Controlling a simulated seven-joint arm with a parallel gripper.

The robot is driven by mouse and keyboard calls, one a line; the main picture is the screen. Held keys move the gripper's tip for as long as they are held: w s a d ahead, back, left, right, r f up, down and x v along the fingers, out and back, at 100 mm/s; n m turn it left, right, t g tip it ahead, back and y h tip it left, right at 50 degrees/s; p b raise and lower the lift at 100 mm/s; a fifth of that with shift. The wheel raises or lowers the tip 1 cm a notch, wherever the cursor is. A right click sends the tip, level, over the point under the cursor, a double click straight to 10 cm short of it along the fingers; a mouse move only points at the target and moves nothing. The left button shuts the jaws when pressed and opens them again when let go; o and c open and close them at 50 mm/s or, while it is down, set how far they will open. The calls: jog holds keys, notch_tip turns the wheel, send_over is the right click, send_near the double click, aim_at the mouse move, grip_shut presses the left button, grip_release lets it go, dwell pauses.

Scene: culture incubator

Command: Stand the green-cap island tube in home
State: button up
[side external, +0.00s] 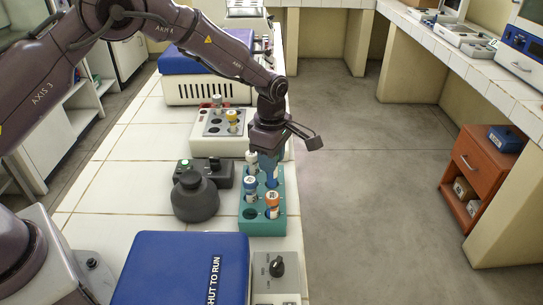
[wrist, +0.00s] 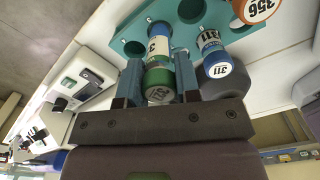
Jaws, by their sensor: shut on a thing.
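The green-cap tube (wrist: 158,88) is between the two fingers of my gripper (wrist: 160,84) in the wrist view, and the gripper is shut on it. Its labelled body points at the teal rack (wrist: 184,36), with its far end at the rack. I cannot tell how deep it sits in a hole. In the side external view my gripper (side external: 267,172) points down over the far part of the teal rack (side external: 262,228) and hides the tube. A blue-cap tube (side external: 249,184) and an orange-cap tube (side external: 272,199) stand in the nearer part of the rack.
A dark round-bodied vessel (side external: 195,200) and a dark box with a green button (side external: 212,174) stand left of the rack. A blue-lidded unit (side external: 180,268) is in front. The counter edge is close on the right.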

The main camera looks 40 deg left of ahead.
jog(key=shift+f, duration=1.65)
jog(key=o, duration=1.3)
jog(key=shift+r, duration=0.1)
jog(key=shift+r, duration=3.65)
